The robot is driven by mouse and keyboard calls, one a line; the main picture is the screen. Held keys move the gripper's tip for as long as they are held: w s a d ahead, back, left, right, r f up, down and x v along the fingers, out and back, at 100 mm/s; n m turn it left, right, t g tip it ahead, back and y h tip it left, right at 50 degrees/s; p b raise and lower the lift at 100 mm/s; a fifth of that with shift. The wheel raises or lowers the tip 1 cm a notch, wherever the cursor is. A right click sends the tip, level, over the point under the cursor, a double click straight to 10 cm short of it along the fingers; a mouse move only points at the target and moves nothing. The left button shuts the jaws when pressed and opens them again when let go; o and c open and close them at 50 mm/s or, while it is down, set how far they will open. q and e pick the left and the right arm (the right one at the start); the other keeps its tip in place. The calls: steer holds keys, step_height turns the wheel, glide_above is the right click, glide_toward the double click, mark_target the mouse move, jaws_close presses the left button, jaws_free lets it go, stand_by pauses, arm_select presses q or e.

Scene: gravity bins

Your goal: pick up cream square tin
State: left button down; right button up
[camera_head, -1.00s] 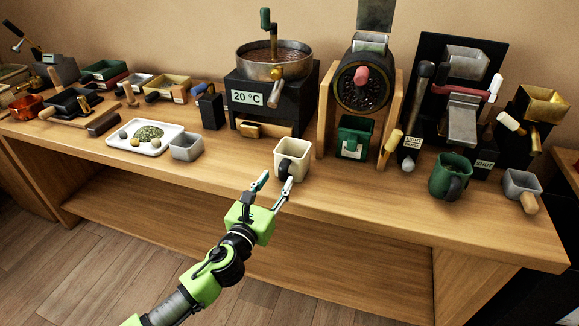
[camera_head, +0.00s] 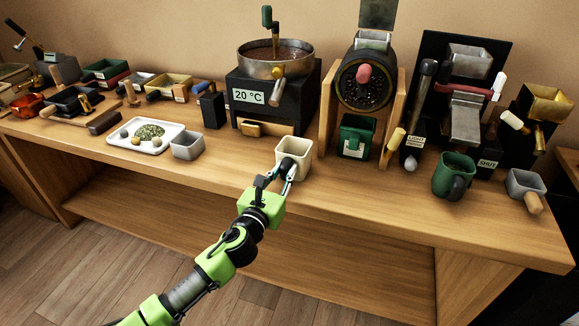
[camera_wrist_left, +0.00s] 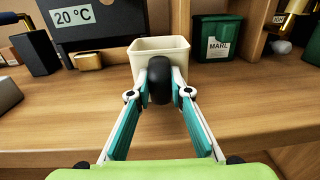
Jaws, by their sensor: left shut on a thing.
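The cream square tin (camera_head: 298,152) stands upright near the front edge of the bench, with a dark rounded handle facing me. It also shows in the left wrist view (camera_wrist_left: 150,50), with its black handle (camera_wrist_left: 159,82) between the fingers. My left gripper (camera_head: 287,172) reaches it from the front. In the left wrist view its fingertips (camera_wrist_left: 160,86) are closed on the two sides of the handle. The tin appears to rest on the bench top. My right gripper is not in view.
Behind the tin stands a black heated unit marked 20 °C (camera_head: 248,97). A grinder (camera_head: 366,80) with a green bin (camera_head: 355,136) is at its right. A grey tin (camera_head: 187,146) and a white tray (camera_head: 165,142) lie left. The green mug (camera_head: 452,176) is farther right.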

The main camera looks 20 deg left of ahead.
mark_target(284, 164)
arm_select(q)
steer(key=shift+r, duration=0.6)
step_height(284, 164, up, 2)
steer(key=shift+r+p, duration=0.25)
steer(key=shift+p, duration=0.35)
steer(key=s+r, duration=0.4)
steer(key=s, duration=0.3)
steer(key=s+d+r+p, duration=0.1)
steer(key=s+r, duration=0.4)
steer(key=s, duration=0.2)
steer(key=shift+d+r, duration=0.15)
steer(key=shift+d, duration=0.1)
